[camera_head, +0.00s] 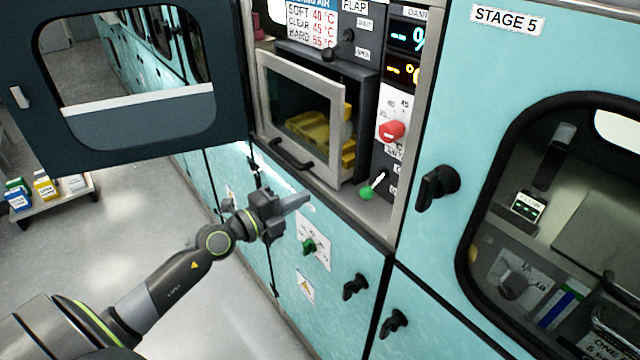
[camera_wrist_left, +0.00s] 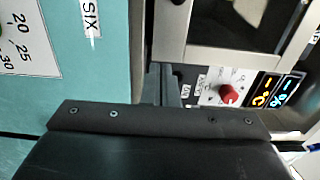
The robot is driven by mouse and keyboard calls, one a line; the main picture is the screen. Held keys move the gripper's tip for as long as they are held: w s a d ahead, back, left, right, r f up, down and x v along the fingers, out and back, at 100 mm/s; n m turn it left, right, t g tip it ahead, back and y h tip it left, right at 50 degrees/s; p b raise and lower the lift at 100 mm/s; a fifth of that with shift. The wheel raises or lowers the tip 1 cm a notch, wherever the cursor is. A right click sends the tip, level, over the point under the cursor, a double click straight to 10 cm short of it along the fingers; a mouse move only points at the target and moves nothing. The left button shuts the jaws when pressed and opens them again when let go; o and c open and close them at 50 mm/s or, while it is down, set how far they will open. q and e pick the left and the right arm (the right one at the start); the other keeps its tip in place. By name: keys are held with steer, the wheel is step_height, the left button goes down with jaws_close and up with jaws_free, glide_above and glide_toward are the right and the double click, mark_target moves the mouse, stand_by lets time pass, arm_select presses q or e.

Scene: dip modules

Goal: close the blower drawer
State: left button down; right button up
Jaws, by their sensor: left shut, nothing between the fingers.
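The blower drawer (camera_head: 345,165) has a pale-framed glass front with a dark bar handle (camera_head: 291,156) low on it, and yellow things (camera_head: 310,128) show behind the glass. Its front stands out from the dark housing, so it looks pulled out. Part of its pale frame also seems to show in the wrist view (camera_wrist_left: 220,55). My left gripper (camera_head: 297,201) is shut and empty, just below and in front of the drawer's lower edge. I cannot tell whether it touches anything. My right gripper is not in view.
An open dark door (camera_head: 130,140) with a window stands at the left. A red knob (camera_head: 392,131) and green-tipped lever (camera_head: 370,188) are right of the drawer. Black handles (camera_head: 355,287) stick out of the turquoise panels below. The floor at left is clear near a low cart (camera_head: 60,205).

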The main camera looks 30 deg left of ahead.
mark_target(331, 182)
arm_select(q)
steer(key=x, duration=0.5)
steer(key=shift+w+d, duration=0.15)
steer(key=shift+w, duration=0.3)
steer(key=p+x, duration=0.1)
steer(key=x, duration=0.3)
steer(key=shift+r+p, duration=0.1)
steer(key=shift+p, duration=0.2)
steer(key=shift+w+d, duration=0.1)
steer(key=shift+w, duration=0.15)
steer(key=shift+s, duration=0.1)
